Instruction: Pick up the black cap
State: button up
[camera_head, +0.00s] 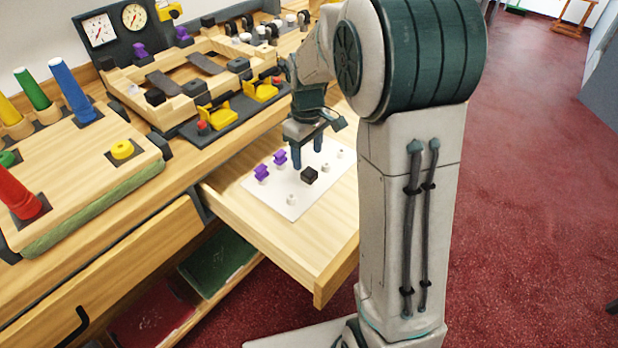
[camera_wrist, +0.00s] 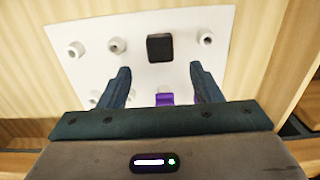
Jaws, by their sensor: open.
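The black cap (camera_head: 309,174) is a small dark block on a white sheet (camera_head: 290,207) inside the open drawer. In the wrist view the black cap (camera_wrist: 160,47) lies beyond my fingertips, roughly centred between them. My gripper (camera_head: 307,158) is open and empty above the sheet, its fingers pointing down near the cap. In the wrist view the two fingers of my gripper (camera_wrist: 160,72) stand wide apart with nothing between them at their tips. A purple piece (camera_wrist: 165,98) shows between the fingers nearer the palm.
Two purple pieces (camera_head: 280,158) and several small white knobs (camera_head: 291,199) share the sheet around the cap. The open drawer (camera_head: 290,250) has raised walls. Above it, the counter holds a wooden frame (camera_head: 190,75) and a board with coloured cylinders (camera_head: 72,92).

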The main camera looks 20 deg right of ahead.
aim_at(310, 171)
jog(key=shift+s+d+f+b, duration=0.15)
jog(key=shift+f+b, duration=0.15)
jog(key=shift+f, duration=1.5)
jog(key=shift+s+d+f+b, duration=0.15)
jog(key=shift+f+b, duration=0.1)
jog(key=shift+f, duration=1.5)
jog(key=shift+a, duration=0.1)
jog(key=c, duration=1.1)
